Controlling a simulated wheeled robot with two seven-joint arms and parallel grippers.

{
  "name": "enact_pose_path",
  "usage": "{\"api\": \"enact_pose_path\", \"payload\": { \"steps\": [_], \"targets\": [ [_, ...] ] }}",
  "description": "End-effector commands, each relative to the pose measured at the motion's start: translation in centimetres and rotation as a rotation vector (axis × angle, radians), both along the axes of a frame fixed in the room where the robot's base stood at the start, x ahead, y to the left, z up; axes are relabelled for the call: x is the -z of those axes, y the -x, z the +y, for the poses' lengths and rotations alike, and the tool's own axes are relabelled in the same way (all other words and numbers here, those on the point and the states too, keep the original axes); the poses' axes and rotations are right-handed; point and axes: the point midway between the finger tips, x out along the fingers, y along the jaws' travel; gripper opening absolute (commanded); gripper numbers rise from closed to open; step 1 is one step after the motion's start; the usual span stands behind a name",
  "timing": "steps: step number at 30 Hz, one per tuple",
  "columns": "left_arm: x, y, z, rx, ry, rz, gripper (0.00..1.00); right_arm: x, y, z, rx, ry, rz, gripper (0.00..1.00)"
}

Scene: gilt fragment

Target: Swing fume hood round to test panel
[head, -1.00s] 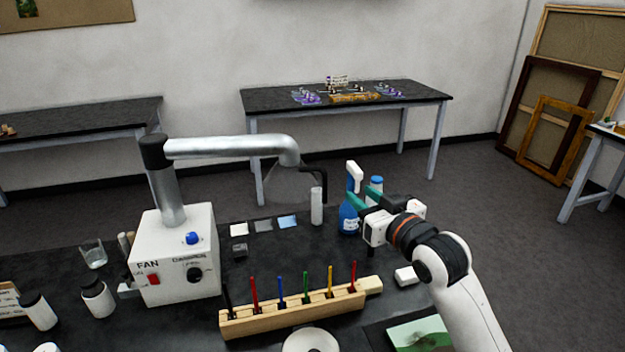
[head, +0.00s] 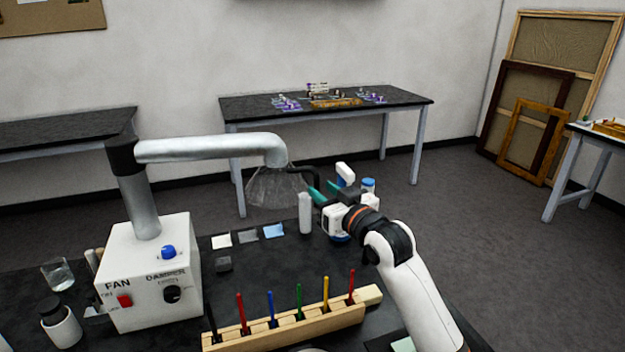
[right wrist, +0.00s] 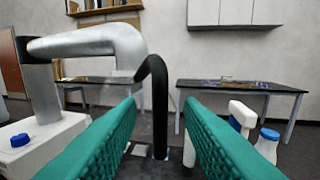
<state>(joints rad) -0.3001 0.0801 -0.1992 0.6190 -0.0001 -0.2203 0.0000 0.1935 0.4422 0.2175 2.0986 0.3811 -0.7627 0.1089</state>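The fume hood is a silver duct arm (head: 210,149) on a white FAN and DAMPER box (head: 150,270). A clear cone hood (head: 275,187) hangs at the arm's end, over the back of the black bench. A black bent handle (head: 303,171) sticks out right of the cone. My right gripper (head: 324,191) is open, its green fingers pointing at the handle. In the right wrist view the handle (right wrist: 158,90) stands between the spread fingers, apparently untouched. A green-topped panel (head: 403,345) shows partly at the bottom edge; I cannot tell if it is the test panel. My left gripper is out of view.
A white cylinder (head: 305,213) stands below the handle. A blue-and-white spray bottle (head: 345,174) and a blue-capped bottle (head: 368,185) are behind my right gripper. A wooden rack (head: 290,328) of coloured tools stands in front. Small sample squares (head: 247,236) lie under the cone.

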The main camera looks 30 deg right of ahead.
Motion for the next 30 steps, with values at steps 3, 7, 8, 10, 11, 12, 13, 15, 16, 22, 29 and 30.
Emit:
{"api": "enact_pose_path", "payload": {
  "steps": [3,7,8,10,11,12,13,15,16,22,29,30],
  "targets": [
    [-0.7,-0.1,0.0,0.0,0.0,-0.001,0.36,-0.2,-2.3,-0.1,0.001,-0.002,0.0,0.34],
    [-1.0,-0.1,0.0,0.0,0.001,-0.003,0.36,-0.1,-4.0,-0.2,0.0,-0.003,0.0,0.34],
    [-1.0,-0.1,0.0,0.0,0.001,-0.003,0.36,-0.1,-4.3,-0.2,0.0,-0.003,0.001,0.34],
    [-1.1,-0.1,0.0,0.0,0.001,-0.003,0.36,0.0,-4.8,-0.2,0.001,-0.002,0.001,0.34],
    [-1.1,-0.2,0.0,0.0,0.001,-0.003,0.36,0.0,-5.0,-0.2,0.001,-0.002,0.001,0.34],
    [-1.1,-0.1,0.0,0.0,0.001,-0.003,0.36,0.0,-5.1,-0.2,0.0,-0.001,0.0,0.34],
    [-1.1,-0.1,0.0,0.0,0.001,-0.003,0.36,0.0,-5.2,-0.2,0.0,-0.001,-0.001,0.34],
    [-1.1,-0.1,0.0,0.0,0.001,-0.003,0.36,0.0,-5.3,-0.2,0.0,0.0,0.0,0.34],
    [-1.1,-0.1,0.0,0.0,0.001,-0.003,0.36,0.0,-5.3,-0.2,0.0,0.0,0.0,0.34],
    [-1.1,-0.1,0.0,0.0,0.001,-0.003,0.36,0.0,-5.2,-0.2,0.0,0.0,0.0,0.25],
    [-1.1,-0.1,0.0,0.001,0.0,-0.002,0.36,0.0,-5.2,-0.2,0.0,0.0,0.0,0.0],
    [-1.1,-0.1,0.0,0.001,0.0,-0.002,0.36,0.0,-5.2,-0.2,0.0,0.0,0.0,0.0]
  ]
}}
